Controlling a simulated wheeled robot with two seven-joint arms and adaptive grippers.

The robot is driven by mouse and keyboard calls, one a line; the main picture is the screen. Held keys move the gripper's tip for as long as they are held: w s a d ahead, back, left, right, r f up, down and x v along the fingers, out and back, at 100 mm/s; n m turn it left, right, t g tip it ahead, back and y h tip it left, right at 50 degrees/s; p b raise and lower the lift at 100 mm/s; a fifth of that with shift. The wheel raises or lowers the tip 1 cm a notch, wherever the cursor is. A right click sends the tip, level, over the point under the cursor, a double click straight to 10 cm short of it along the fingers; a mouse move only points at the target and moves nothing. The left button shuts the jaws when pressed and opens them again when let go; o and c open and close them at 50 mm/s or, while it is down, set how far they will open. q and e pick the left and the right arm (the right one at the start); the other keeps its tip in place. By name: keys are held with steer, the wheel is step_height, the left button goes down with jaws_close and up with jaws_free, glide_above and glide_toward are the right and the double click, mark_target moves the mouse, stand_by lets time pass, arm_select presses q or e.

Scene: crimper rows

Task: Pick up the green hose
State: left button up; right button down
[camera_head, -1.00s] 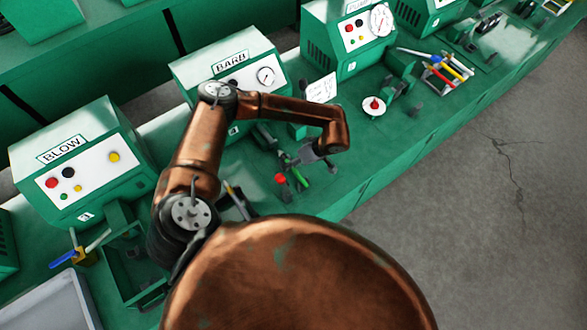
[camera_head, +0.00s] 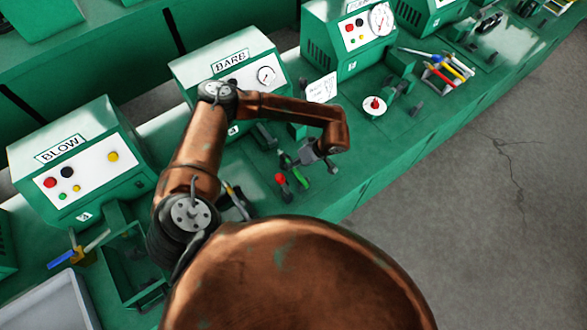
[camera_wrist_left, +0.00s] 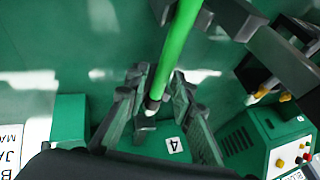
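The green hose (camera_wrist_left: 180,45) shows in the left wrist view as a bright green tube. It runs from the top edge down to a dark end between my left gripper's fingers. My left gripper (camera_wrist_left: 158,80) has its two dark fingers apart, one on each side of the hose, with a gap visible. In the head view my left gripper (camera_head: 310,158) hangs low over the green bench, beside bright green pieces of the hose (camera_head: 303,177). The arm and gripper partly hide the hose there. My right gripper is not in view.
The BARB machine (camera_head: 225,70) stands behind the gripper, and the BLOW machine (camera_head: 75,165) is to the left. A red-handled tool (camera_head: 282,182) lies close by the gripper. A small card (camera_head: 322,89) stands behind it. Open floor (camera_head: 470,220) lies to the right.

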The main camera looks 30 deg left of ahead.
arm_select(q)
jaws_close()
steer(key=shift+r, duration=0.1)
